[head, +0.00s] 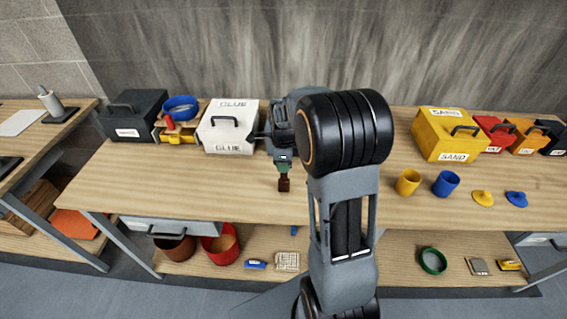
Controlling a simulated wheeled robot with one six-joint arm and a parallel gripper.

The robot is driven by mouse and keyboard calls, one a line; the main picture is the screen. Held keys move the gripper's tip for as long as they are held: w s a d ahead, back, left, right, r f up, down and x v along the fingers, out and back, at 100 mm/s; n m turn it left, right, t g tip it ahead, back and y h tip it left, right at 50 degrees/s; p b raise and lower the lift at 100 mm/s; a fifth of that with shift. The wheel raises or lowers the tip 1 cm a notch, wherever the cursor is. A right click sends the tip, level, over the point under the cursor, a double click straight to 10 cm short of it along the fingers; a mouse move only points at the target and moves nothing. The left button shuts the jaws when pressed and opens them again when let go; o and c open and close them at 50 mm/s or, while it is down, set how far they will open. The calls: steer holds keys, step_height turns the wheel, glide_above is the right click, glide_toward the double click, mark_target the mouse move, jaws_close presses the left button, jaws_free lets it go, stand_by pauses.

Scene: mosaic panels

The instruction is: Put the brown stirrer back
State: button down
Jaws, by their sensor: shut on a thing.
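My gripper (283,164) hangs over the middle of the long wooden bench, right of the white GLUE box. It is shut on a small dark brown thing (284,185), which looks like the brown stirrer. The brown piece points down from the jaws, with a greenish bit between it and the fingers. Its upper part is hidden by the gripper. I cannot tell whether its lower end touches the bench top or is just above it. No clear empty holder for a stirrer shows; my arm hides part of the bench to the right.
The white GLUE box (229,127), a blue bowl (181,107) and a black box (134,115) stand at left. A yellow SAND box (446,134), yellow cup (408,182) and blue cup (446,184) stand at right. A red bucket (220,244) is on the lower shelf. The bench front-left is clear.

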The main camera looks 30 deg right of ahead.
steer(key=shift+f, duration=0.3)
steer(key=c, duration=1)
jaws_free()
step_height(320, 180, up, 12)
steer(key=shift+f+b, duration=0.1)
steer(key=shift+b, duration=0.5)
steer(key=shift+s+a+f+n+t, duration=0.1)
steer(key=shift+s+a+n+t, duration=1.05)
steer(key=shift+s+n, duration=2.25)
steer(key=shift+s+a+f+n+t, duration=0.15)
steer(key=shift+s+a+n+t, duration=0.25)
steer(key=shift+s+a+n, duration=2.9)
steer(key=shift+s+a+f+n+t, duration=0.15)
steer(key=shift+s+n+t, duration=1)
steer(key=shift+n, duration=4.15)
steer(key=shift+s+g, duration=0.35)
steer(key=shift+g, duration=0.05)
